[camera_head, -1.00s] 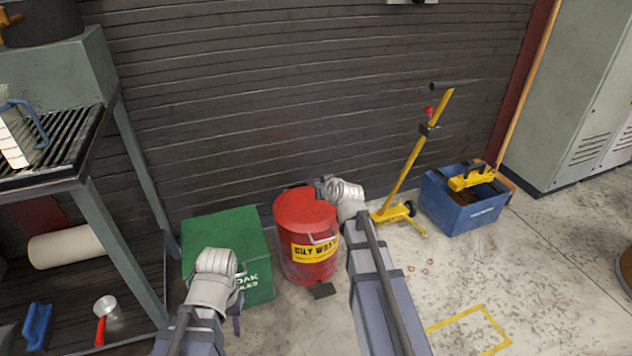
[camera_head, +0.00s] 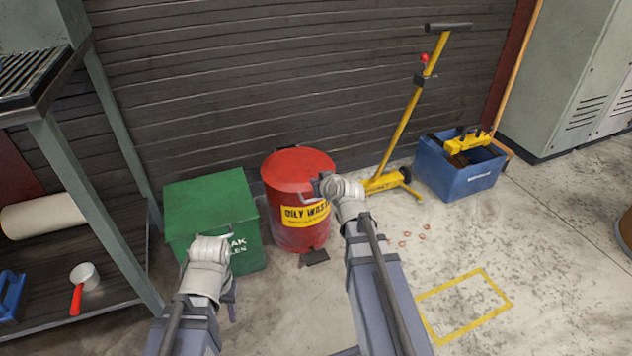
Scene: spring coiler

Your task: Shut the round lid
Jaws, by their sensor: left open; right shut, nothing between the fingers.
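The red oily waste can (camera_head: 289,237) stands on the floor by the dark wall, with a yellow label on its front. Its round red lid (camera_head: 296,163) lies level across the top, with no gap showing. My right gripper (camera_head: 316,186) is shut and empty at the can's upper right, partly overlapping it in the picture; I cannot tell if it touches. My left gripper (camera_head: 232,298) is open and low in front of the green box, mostly hidden behind my wrist. A dark pedal (camera_head: 315,257) sticks out at the can's base.
The green box (camera_head: 208,203) stands just left of the can. A yellow stand (camera_head: 405,125) and a blue crate (camera_head: 458,180) are to the right. A steel bench (camera_head: 100,215) is at the left. Small copper-coloured rings (camera_head: 423,227) lie on otherwise open floor.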

